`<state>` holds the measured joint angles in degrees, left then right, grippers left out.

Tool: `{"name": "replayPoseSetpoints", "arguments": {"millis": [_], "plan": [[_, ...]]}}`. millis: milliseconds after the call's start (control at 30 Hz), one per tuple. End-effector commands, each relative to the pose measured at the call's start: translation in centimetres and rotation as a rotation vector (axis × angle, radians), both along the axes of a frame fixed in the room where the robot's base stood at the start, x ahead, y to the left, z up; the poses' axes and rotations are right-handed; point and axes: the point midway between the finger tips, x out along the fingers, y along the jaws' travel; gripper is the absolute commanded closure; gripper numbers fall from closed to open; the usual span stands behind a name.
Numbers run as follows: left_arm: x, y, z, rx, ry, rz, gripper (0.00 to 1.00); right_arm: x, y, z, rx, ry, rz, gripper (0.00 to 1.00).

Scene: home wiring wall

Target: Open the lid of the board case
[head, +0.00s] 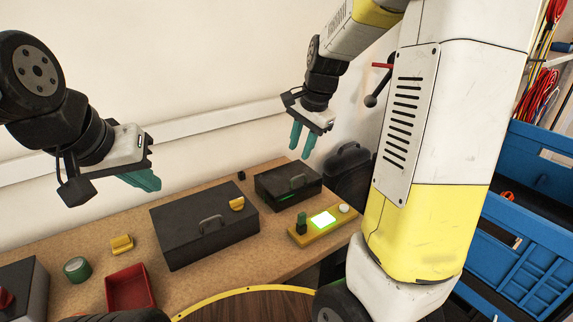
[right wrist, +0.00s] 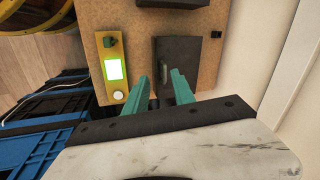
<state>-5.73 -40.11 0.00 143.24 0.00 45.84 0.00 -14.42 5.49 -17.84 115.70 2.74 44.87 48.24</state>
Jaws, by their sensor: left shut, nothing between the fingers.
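Two dark grey cases with shut lids stand on the table; I cannot tell which is the board case. The smaller case (head: 287,182) has a handle (head: 298,181) on its front and stands at the back right. It also shows in the right wrist view (right wrist: 195,60), beyond the fingertips. My right gripper (head: 302,147) is open and empty in the air above the smaller case. My left gripper (head: 143,181) is shut and empty above the table's left part.
A yellow panel (head: 309,231) with a lit green screen lies in front of the smaller case. A red tray (head: 130,289), green tape roll (head: 77,268) and yellow block (head: 121,244) lie left. Blue crates (head: 535,245) stand right. The wall is close behind the table.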

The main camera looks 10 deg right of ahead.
Motion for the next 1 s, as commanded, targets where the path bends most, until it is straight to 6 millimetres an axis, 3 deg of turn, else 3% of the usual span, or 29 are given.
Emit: {"name": "replayPoseSetpoints", "arguments": {"millis": [100,233,467,800,1000], "plan": [[0.0,0.0,0.0,0.0,0.0,0.0,1.0,2.4,-0.5,-2.5,-0.01,0.054,-0.115,0.69],[0.0,0.0,0.0,0.0,0.0,0.0,1.0,4.0,-0.9,-4.0,-0.019,0.082,-0.2,0.69],[0.0,0.0,0.0,0.0,0.0,0.0,1.0,4.7,-1.0,-5.7,-0.024,0.097,-0.238,0.69],[0.0,0.0,0.0,0.0,0.0,0.0,1.0,5.6,-0.7,-10.9,-0.022,0.097,-0.237,0.69],[0.0,0.0,0.0,0.0,0.0,0.0,1.0,5.9,-0.5,-12.2,-0.023,0.094,-0.235,0.69]]}}
